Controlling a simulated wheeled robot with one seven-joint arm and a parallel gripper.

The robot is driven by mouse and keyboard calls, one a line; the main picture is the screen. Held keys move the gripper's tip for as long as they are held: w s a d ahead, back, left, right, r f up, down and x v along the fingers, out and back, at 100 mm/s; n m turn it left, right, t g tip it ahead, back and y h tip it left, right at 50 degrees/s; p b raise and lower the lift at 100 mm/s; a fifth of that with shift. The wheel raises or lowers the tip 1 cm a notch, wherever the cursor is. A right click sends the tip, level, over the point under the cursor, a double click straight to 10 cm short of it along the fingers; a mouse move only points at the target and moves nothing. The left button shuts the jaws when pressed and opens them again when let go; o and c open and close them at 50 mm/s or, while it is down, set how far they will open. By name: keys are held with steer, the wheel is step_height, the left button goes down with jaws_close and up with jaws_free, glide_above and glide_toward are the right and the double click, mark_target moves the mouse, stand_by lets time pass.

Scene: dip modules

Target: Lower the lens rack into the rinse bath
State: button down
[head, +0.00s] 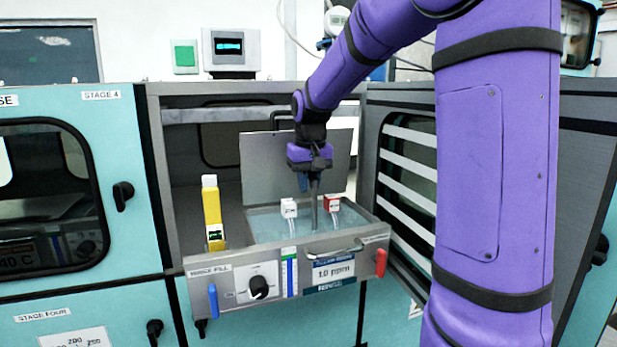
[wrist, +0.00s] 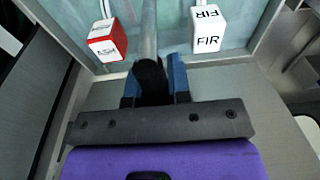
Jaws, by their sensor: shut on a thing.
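The rinse bath (head: 262,223) is a pale blue pool of liquid set in a pulled-out grey module. My gripper (head: 306,183) is above the bath, pointing down. In the wrist view its blue fingers (wrist: 155,82) are shut on a black grip (wrist: 150,77). A grey upright post (head: 313,202) runs down from the grip into the bath area, and it also shows in the wrist view (wrist: 149,35). I see no separate rack body; any lower part is hidden, and I cannot tell how deep the post reaches.
A white FIR block (head: 289,207) and a red-and-white ASH block (head: 333,203) stand on either side of the post, close to it. A raised grey panel (head: 262,165) is behind. A yellow upright (head: 212,210) stands left. A striped open door (head: 405,175) is right.

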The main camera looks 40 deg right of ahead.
steer(key=shift+f, duration=1.65)
steer(key=c, duration=1)
jaws_free()
steer(key=r, duration=0.3)
steer(key=s+r, duration=0.1)
steer(key=r, duration=0.6)
steer(key=shift+s+a+r, duration=0.15)
steer(key=shift+a+r, duration=0.05)
steer(key=shift+r, duration=0.2)
